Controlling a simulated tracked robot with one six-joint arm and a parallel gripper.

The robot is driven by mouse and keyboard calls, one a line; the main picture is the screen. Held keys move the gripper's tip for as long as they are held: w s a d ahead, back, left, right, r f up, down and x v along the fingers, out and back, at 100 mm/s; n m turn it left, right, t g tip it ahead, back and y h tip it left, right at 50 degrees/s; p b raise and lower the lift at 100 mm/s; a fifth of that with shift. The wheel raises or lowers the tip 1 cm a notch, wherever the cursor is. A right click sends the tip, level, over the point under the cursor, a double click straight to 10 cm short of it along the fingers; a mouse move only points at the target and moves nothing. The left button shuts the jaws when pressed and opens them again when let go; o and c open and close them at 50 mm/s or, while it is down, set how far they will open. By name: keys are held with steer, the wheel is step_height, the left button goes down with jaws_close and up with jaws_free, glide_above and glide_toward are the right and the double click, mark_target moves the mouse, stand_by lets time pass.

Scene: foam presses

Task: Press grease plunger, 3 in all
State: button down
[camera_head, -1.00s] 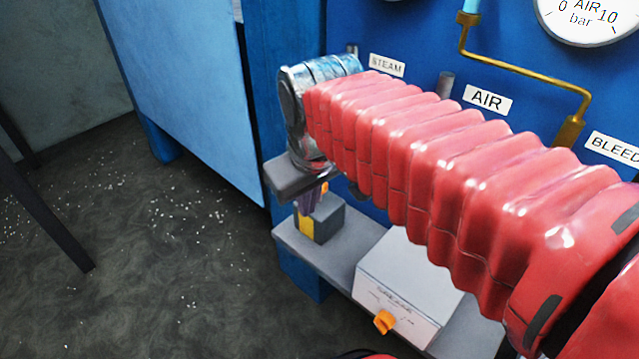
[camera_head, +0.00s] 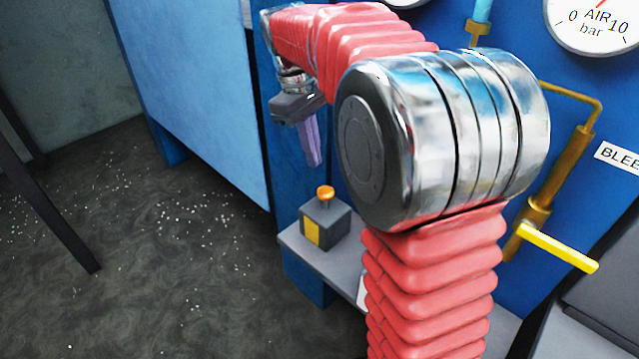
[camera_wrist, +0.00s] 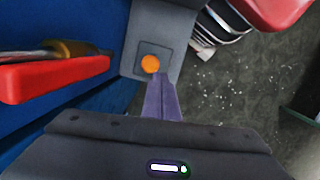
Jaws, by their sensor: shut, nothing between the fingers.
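The grease plunger (camera_head: 325,192) is an orange knob on top of a grey block (camera_head: 322,224) with a yellow label, at the left end of a grey shelf. The knob stands up from the block. My gripper (camera_head: 316,163) is shut and empty, its purple fingers pointing down above and a little behind the knob, apart from it. In the wrist view the knob (camera_wrist: 150,64) shows just past the tips of the shut fingers (camera_wrist: 163,76).
The blue panel holds an air gauge (camera_head: 590,22), a brass pipe and a yellow-handled valve (camera_head: 558,246) at right. Open floor (camera_head: 150,250) lies at left.

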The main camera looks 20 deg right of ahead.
mark_target(321, 188)
steer(key=w, duration=0.1)
steer(key=w+d+f, duration=0.1)
steer(key=g, duration=0.1)
steer(key=shift+w+d+f+n, duration=0.3)
steer(key=shift+w+f, duration=0.05)
steer(key=shift+w, duration=0.05)
steer(key=shift+f, duration=0.2)
steer(key=shift+x, duration=3.3)
steer(key=shift+f, duration=0.15)
steer(key=shift+w+a+x, duration=0.1)
steer(key=shift+w+x, duration=0.1)
steer(key=shift+x, duration=0.8)
steer(key=shift+w+a+x, duration=0.15)
steer(key=shift+w+x, duration=0.05)
steer(key=shift+x, duration=0.8)
steer(key=shift+w+a+r, duration=0.25)
steer(key=shift+w+a, duration=0.1)
steer(key=shift+w, duration=0.25)
steer(key=shift+w+a+r, duration=0.25)
steer(key=shift+w+a, duration=0.15)
steer(key=shift+w, duration=0.25)
steer(key=shift+r, duration=0.1)
